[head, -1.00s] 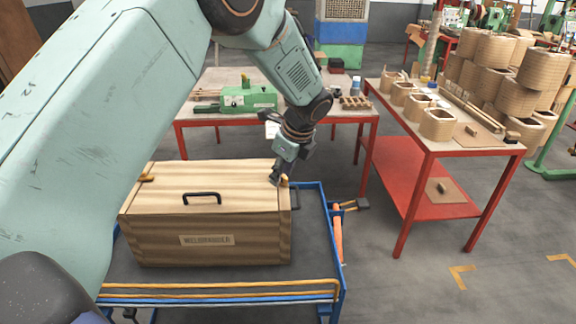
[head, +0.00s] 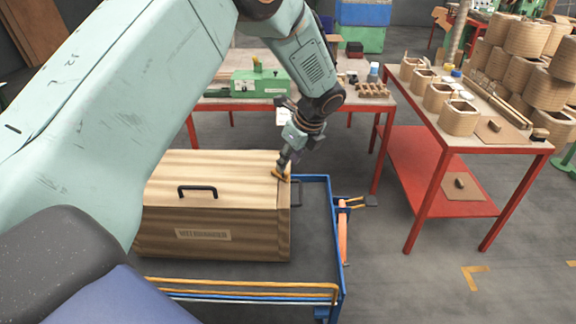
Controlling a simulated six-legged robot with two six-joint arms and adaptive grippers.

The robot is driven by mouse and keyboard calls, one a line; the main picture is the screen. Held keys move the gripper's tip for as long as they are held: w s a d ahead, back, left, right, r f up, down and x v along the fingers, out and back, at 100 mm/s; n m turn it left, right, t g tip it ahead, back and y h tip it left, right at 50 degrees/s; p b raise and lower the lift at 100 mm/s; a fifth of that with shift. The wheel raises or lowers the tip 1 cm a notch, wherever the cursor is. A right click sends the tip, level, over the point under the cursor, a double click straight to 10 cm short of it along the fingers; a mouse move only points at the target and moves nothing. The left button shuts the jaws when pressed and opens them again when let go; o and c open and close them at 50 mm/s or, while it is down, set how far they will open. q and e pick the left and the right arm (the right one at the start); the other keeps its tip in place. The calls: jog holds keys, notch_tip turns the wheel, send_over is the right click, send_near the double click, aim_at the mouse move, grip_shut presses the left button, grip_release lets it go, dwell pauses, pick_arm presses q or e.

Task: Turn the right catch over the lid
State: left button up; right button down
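The wooden box with its lid (head: 235,175) stands on the blue-framed cart. A black handle (head: 197,191) is on the lid. The right catch (head: 280,175), a small orange-brown piece, is at the lid's right end and appears to lie across the lid's edge. My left gripper (head: 284,163) points down right at this catch, its fingertips at or just above it. The fingers are small and dark, so I cannot tell whether they touch or grip it. The lid's left end is hidden behind my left arm. My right gripper is not in view.
The blue cart (head: 339,240) has a yellow rail (head: 240,287) in front. Another table with a green machine (head: 258,84) stands behind the box. Grey floor is clear at the lower right.

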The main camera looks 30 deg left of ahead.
aim_at(286, 172)
pick_arm(q)
jog(key=x, duration=0.3)
jog(key=shift+a, duration=0.3)
jog(key=shift+w+a+f, duration=0.15)
jog(key=shift+w+f, duration=0.05)
jog(key=shift+f, duration=0.25)
jog(key=shift+s+d, duration=0.2)
jog(key=shift+d, duration=0.15)
jog(key=shift+w+a+f, duration=0.1)
jog(key=shift+w+a, duration=0.05)
jog(key=shift+a, duration=0.2)
jog(key=c, duration=0.4)
jog(key=shift+d, duration=0.25)
grip_shut()
